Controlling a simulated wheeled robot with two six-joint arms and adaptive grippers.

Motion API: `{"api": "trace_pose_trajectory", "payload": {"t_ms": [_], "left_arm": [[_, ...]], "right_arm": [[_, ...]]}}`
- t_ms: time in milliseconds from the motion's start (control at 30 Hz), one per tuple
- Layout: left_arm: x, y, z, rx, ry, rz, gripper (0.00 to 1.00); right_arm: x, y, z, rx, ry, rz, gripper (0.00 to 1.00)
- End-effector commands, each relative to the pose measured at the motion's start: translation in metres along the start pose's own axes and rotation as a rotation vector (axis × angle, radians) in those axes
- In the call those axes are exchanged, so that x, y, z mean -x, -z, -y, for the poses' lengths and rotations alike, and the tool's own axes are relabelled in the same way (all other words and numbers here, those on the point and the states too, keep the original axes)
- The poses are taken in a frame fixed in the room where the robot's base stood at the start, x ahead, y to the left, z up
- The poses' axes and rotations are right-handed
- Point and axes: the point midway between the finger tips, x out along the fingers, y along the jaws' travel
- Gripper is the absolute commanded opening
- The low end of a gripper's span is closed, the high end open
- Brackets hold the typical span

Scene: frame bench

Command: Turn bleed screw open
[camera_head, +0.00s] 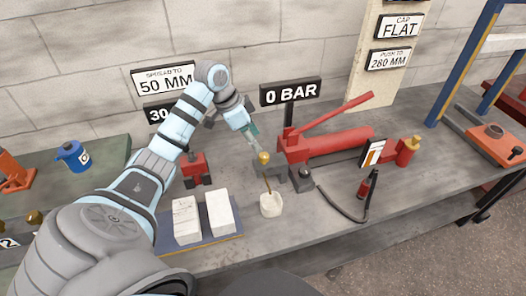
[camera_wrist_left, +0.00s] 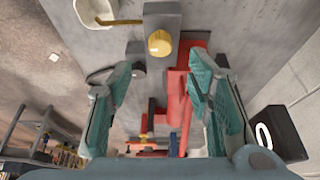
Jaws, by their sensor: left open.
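The brass bleed screw (camera_head: 263,157), a round knob, sits on a grey block at the left end of the red hand pump (camera_head: 335,146). In the left wrist view the screw (camera_wrist_left: 159,42) shows ahead of the fingers, roughly centred between them. My left gripper (camera_head: 254,140) hangs just above and left of the screw in the head view. In its wrist view the two teal fingers of the left gripper (camera_wrist_left: 160,85) are spread apart with nothing between them; they look clear of the screw. The right gripper is not in view.
A white cup (camera_head: 271,206) with a stick stands in front of the screw. White blocks (camera_head: 187,220) lie on a blue mat at left. A red tool (camera_head: 196,166) stands behind them. The pump's long lever (camera_head: 330,116) slants up right. A sign (camera_head: 291,93) reads 0 BAR.

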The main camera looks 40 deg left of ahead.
Motion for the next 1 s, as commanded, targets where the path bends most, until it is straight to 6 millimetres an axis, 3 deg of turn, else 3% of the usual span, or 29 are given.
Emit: {"api": "trace_pose_trajectory", "payload": {"t_ms": [100, 233, 400, 600, 900, 1000], "left_arm": [[-0.036, -0.001, -0.001, 0.001, -0.003, 0.000, 0.46], [-0.062, -0.001, -0.001, 0.001, -0.001, 0.000, 0.46], [-0.074, 0.000, 0.000, -0.001, 0.001, 0.001, 0.46], [-0.074, 0.000, 0.000, -0.001, 0.002, 0.001, 0.46], [-0.073, 0.000, 0.000, 0.000, 0.001, 0.001, 0.00], [-0.073, 0.000, 0.000, 0.001, 0.002, 0.001, 0.00]], "right_arm": [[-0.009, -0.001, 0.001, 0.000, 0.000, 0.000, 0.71], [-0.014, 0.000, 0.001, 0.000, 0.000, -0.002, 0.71], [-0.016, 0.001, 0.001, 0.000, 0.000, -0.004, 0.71], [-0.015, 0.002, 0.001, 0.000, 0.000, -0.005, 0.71], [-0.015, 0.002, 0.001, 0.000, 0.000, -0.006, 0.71], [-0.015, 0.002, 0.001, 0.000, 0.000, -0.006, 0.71]]}}
